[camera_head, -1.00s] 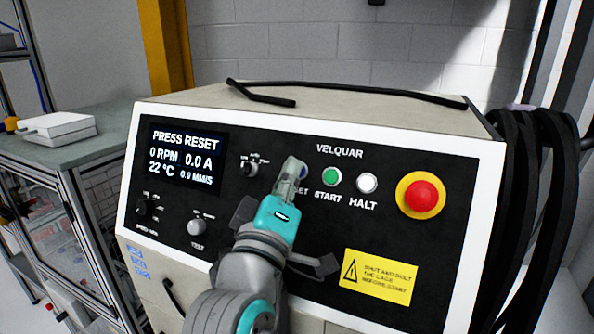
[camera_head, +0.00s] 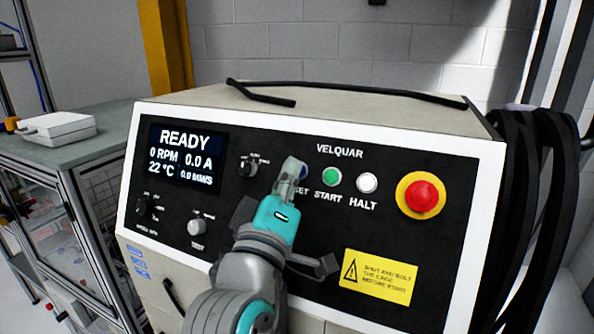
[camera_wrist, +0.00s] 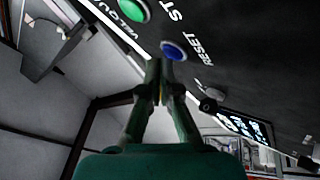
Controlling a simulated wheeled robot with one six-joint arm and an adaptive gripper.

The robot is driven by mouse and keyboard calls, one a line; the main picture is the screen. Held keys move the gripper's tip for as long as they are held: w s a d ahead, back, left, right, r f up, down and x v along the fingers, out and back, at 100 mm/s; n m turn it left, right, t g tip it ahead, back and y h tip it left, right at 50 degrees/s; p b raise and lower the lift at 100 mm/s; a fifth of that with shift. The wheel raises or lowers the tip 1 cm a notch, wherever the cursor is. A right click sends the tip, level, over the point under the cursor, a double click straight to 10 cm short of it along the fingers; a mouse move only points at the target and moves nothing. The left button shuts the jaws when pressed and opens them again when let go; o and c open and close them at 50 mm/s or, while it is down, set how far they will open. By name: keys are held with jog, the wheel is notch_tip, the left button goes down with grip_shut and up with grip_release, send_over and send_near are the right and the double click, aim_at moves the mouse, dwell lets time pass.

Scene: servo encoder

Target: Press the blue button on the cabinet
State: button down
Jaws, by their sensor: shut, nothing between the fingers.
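The cabinet (camera_head: 300,250) has a black front panel with a screen (camera_head: 184,155) reading READY, 0 RPM, 0.0 A. The blue button (camera_head: 304,173), labelled RESET, is mostly hidden behind my gripper in the head view. It shows clearly in the wrist view (camera_wrist: 174,50), just past my fingertips. My gripper (camera_head: 291,168) is shut and empty, its tips at or very close to the blue button. I cannot tell whether they touch it. The green START button (camera_head: 332,177) and white HALT button (camera_head: 367,183) are to the right.
A red emergency stop (camera_head: 421,196) on a yellow ring sits at the panel's right. Several knobs, one of them silver (camera_head: 197,228), are on the left. Black cables (camera_head: 560,200) hang at the cabinet's right side. A side bench (camera_head: 70,150) stands at the left.

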jog(key=shift+s+r, duration=0.1)
jog(key=shift+s, duration=0.15)
jog(key=shift+a, duration=0.1)
jog(key=shift+s+a+r, duration=0.3)
jog(key=shift+s+r, duration=0.15)
jog(key=shift+s, duration=0.4)
jog(key=shift+s+a+r, duration=0.25)
jog(key=shift+s+r, duration=0.15)
jog(key=shift+s, duration=0.45)
jog(key=shift+s+a+r, duration=0.3)
jog(key=shift+s+r, duration=0.15)
jog(key=shift+s, duration=0.4)
